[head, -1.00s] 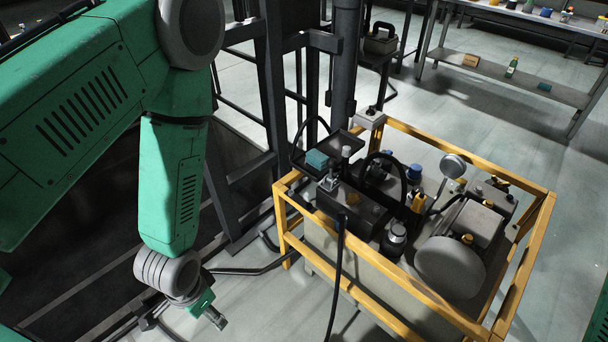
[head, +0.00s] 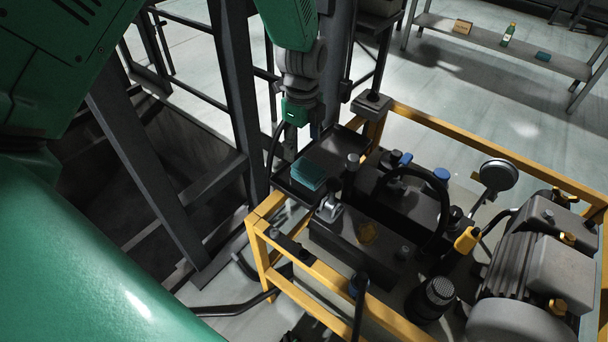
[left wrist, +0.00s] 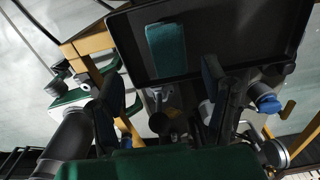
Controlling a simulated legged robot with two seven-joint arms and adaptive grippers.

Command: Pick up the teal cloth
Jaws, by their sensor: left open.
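The teal cloth (head: 309,174), a small folded block, lies in a dark shallow tray (head: 349,148) at the corner of the yellow-framed cart. In the left wrist view the cloth (left wrist: 166,50) shows inside the tray (left wrist: 225,42), beyond the fingers. My left gripper (head: 289,145) points down just behind the cloth in the head view. In the left wrist view its two dark fingers (left wrist: 160,92) are spread apart with nothing between them. The cloth is apart from the fingers there. My right gripper is not in view.
The yellow cart frame (head: 455,135) holds a motor (head: 520,270), a gauge (head: 498,175), a dark hose loop and several fittings close to the tray. Dark metal posts (head: 240,90) stand behind and left. A back shelf (head: 480,42) holds a green bottle (head: 508,34) and another small teal item (head: 543,56).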

